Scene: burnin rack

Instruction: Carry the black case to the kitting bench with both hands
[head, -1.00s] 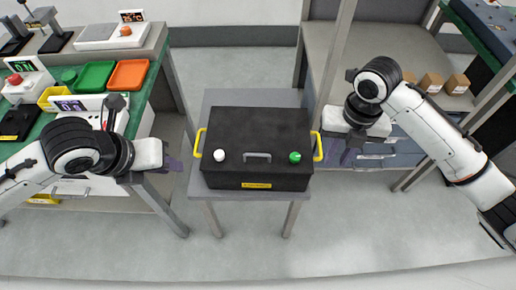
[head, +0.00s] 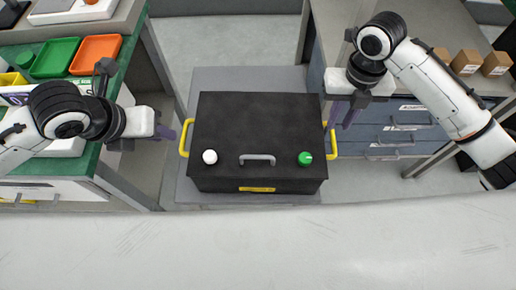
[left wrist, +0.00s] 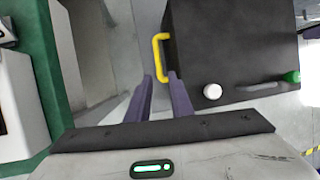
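The black case (head: 256,130) rests upright on a small grey table (head: 250,80). It has a yellow handle on its left side (head: 185,138) and another on its right side (head: 333,141). A white knob, a grey front handle and a green knob are on it. My left gripper (head: 172,133) is just left of the left yellow handle, apart from it. In the left wrist view its purple fingers (left wrist: 163,88) are spread, with the yellow handle (left wrist: 160,56) beyond the tips. My right gripper (head: 342,116) is by the right yellow handle; its finger gap is unclear.
A green-topped bench (head: 128,58) with green (head: 55,57) and orange (head: 95,54) trays stands at the left. A grey bench with drawers (head: 405,135) and small cardboard boxes (head: 466,62) stands at the right. A pale surface crosses the bottom of the head view.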

